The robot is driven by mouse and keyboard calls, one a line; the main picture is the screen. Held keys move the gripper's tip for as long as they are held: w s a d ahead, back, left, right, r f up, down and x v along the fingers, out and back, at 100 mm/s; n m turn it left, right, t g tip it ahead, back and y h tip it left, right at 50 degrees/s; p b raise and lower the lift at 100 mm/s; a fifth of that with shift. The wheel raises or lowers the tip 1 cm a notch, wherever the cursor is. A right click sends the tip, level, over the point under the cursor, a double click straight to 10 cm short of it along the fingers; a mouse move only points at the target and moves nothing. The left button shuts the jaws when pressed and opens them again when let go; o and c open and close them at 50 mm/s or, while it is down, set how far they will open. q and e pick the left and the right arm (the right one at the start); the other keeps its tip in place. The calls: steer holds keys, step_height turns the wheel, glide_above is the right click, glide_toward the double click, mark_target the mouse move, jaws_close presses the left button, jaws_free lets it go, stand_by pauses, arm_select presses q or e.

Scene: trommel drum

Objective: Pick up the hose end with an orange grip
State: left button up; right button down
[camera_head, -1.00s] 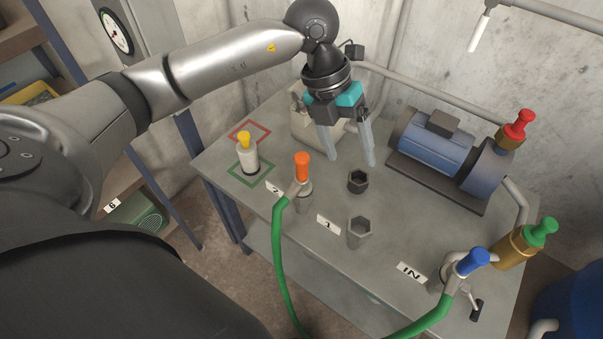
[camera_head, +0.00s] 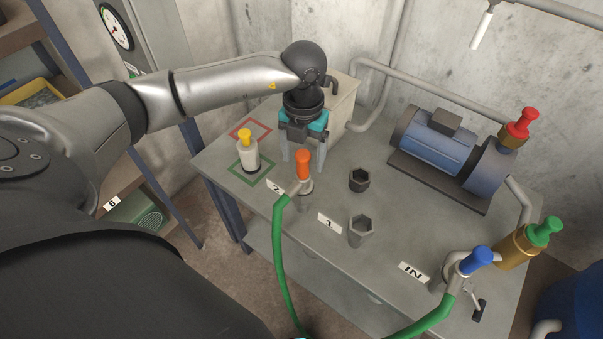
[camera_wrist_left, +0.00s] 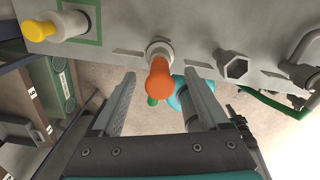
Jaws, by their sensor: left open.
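The hose end with the orange grip (camera_head: 303,164) stands upright in a socket at the front edge of the grey bench. The green hose (camera_head: 280,262) hangs down from it and curves to the hose end with the blue grip (camera_head: 476,260) at the right. My left gripper (camera_head: 303,160) is open, just behind the orange grip, its fingers showing on either side of it. In the left wrist view, the orange grip (camera_wrist_left: 160,82) shows between the two open fingers, with no visible finger contact. My right gripper is not in view.
A white bottle-like piece with a yellow grip (camera_head: 247,152) stands in a green square left of the orange grip. An empty hexagonal socket (camera_head: 361,230) and a dark one (camera_head: 358,180) are to the right. A blue motor (camera_head: 438,145) stands at the back right.

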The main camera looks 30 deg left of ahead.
mark_target(303, 171)
arm_select(q)
step_height(303, 171, down, 5)
steer(key=shift+s+f, duration=0.1)
steer(key=shift+s, duration=0.05)
steer(key=shift+c, duration=0.2)
jaws_close()
stand_by(0.5)
